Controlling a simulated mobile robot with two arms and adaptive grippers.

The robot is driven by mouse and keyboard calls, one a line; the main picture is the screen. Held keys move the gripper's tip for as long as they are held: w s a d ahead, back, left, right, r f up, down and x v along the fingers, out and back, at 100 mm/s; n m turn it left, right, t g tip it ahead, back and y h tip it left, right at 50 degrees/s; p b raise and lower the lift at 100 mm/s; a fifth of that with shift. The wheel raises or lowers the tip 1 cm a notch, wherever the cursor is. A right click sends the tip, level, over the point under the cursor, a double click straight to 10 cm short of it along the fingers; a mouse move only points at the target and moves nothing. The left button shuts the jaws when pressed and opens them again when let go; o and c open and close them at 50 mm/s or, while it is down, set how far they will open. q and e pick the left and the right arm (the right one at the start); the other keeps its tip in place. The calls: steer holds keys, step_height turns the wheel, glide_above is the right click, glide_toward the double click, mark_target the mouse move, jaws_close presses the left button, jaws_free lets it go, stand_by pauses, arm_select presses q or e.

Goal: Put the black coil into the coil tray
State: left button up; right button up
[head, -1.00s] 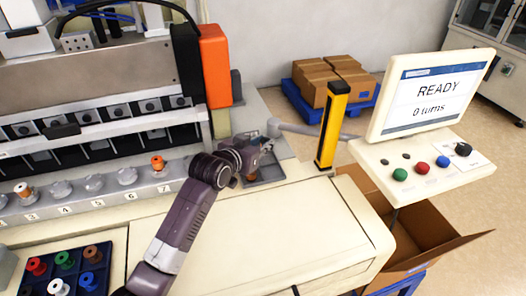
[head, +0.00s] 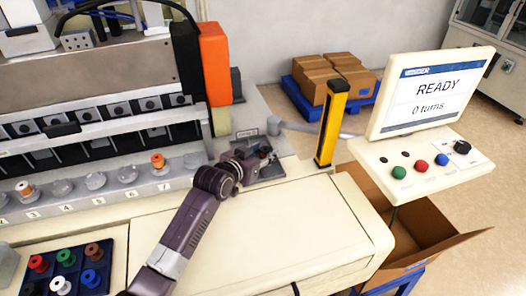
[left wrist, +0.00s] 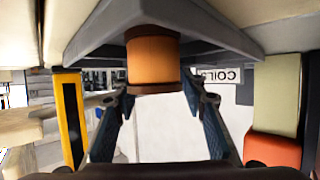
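A coil with an orange-brown winding and a dark brown end flange (left wrist: 153,62) shows in the left wrist view, which is upside down. It stands upright at the grey coil tray (left wrist: 220,38), apparently on its floor. The tray also shows in the head view (head: 271,172), partly covered by my left gripper (head: 265,157). In the left wrist view the left gripper's (left wrist: 160,102) fingers are spread, one on each side of the coil's free end, with gaps showing. The coil is hidden in the head view. My right gripper is not in view.
A COILS sign (head: 247,133) stands behind the tray. A yellow post (head: 332,125) rises to the right, near the READY screen panel (head: 430,95). A dark rack (head: 68,258) holds several coloured spools. An orange spool (head: 158,161) stands on the feeder row. The front worktop is clear.

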arm_select(q)
steer(key=shift+r, duration=0.2)
steer(key=shift+s+a+r, duration=0.1)
steer(key=shift+s+a, duration=0.2)
steer(key=shift+s, duration=0.25)
steer(key=b+v, duration=0.1)
steer(key=v, duration=0.9)
steer(key=shift+s+a+r, duration=0.15)
steer(key=shift+s+a, duration=0.05)
steer(key=shift+s, duration=0.1)
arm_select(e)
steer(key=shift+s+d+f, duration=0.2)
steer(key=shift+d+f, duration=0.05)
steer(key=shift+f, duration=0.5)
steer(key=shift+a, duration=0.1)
